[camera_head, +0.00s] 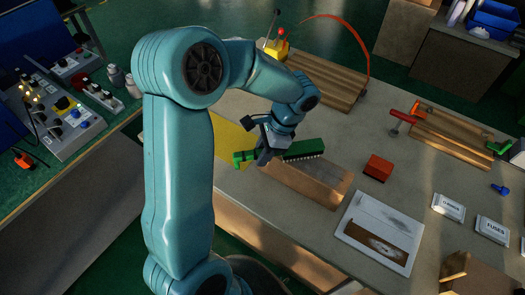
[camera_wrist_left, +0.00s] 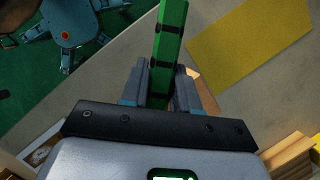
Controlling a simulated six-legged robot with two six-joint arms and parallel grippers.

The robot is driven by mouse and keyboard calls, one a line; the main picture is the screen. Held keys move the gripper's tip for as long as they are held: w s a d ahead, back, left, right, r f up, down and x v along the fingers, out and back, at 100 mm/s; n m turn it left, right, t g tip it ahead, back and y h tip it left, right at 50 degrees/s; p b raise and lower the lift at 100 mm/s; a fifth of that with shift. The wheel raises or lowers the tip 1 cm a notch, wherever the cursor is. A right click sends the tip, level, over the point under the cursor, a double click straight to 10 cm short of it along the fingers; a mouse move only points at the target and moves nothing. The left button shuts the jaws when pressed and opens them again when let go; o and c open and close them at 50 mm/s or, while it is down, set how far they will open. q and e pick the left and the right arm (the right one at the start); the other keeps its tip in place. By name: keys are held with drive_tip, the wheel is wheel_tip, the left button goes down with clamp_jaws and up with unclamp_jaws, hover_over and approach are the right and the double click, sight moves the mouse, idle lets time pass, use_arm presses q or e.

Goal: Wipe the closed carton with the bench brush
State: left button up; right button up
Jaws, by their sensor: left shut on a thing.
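My left gripper (camera_head: 265,154) is shut on the green bench brush (camera_head: 303,149), gripping it by the handle. The brush's pale bristles point down over a long brown box (camera_head: 320,182), which looks like the closed carton. I cannot tell whether the bristles touch its top. In the left wrist view the green handle (camera_wrist_left: 171,35) stands between the two fingers of the left gripper (camera_wrist_left: 160,85); the bristles are hidden there. My right gripper is not in view.
A yellow mat (camera_head: 232,139) lies behind the gripper. White packs (camera_head: 448,206), wooden racks (camera_head: 452,134) and a control panel (camera_head: 60,120) stand farther off.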

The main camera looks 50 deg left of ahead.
use_arm(q)
drive_tip(key=shift+f+b, duration=0.35)
drive_tip(key=shift+f, duration=0.2)
drive_tip(key=o, duration=0.7)
drive_tip(key=shift+o, duration=0.2)
drive_tip(key=shift+r+p, duration=0.4)
drive_tip(key=c, duration=0.7)
drive_tip(key=shift+c, duration=0.2)
